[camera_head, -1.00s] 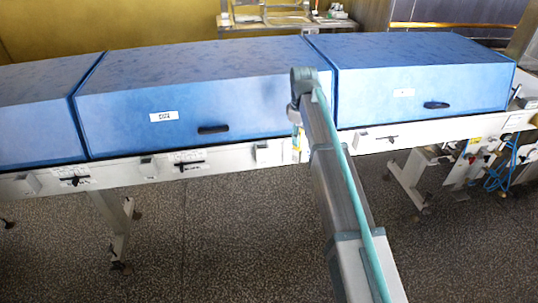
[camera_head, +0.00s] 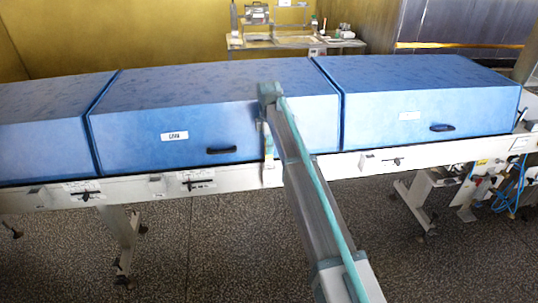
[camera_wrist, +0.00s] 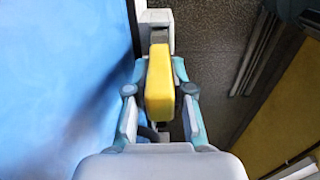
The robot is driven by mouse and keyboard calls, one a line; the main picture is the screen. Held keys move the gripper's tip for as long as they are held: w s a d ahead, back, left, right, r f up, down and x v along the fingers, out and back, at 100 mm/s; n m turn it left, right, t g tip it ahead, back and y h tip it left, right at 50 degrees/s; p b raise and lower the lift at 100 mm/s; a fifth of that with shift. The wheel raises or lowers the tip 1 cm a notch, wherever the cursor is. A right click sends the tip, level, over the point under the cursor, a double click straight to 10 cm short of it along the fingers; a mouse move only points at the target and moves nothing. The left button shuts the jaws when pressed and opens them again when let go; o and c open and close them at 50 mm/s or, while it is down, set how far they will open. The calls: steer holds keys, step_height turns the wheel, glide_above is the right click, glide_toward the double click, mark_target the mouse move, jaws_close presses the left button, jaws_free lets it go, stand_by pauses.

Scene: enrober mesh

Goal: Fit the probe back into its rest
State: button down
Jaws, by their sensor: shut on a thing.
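The probe, seen as a yellow block-like body (camera_wrist: 159,88), is between the teal fingers of my gripper (camera_wrist: 158,72) in the wrist view. The fingers are shut on it. A white fitting (camera_wrist: 155,17) with a dark part below it lies just beyond the probe's far end. It may be the rest; I cannot tell whether the probe touches it. In the head view my gripper (camera_head: 267,142) hangs close to the front of the middle blue cover, just above a white box (camera_head: 271,177) on the machine's rail. The probe's lower end is not clear there.
Blue covers (camera_head: 225,112) run along the machine, close to the left of my gripper in the wrist view. The white rail (camera_head: 125,190) carries black levers. A bench with items (camera_head: 290,41) stands behind. The speckled floor in front (camera_head: 220,260) is clear.

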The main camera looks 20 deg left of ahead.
mark_target(269, 157)
steer(key=shift+f+p, duration=0.65)
steer(key=shift+f, duration=1.45)
steer(key=shift+f, duration=0.1)
steer(key=c, duration=1)
jaws_free()
step_height(269, 157, up, 12)
steer(key=b, duration=0.3)
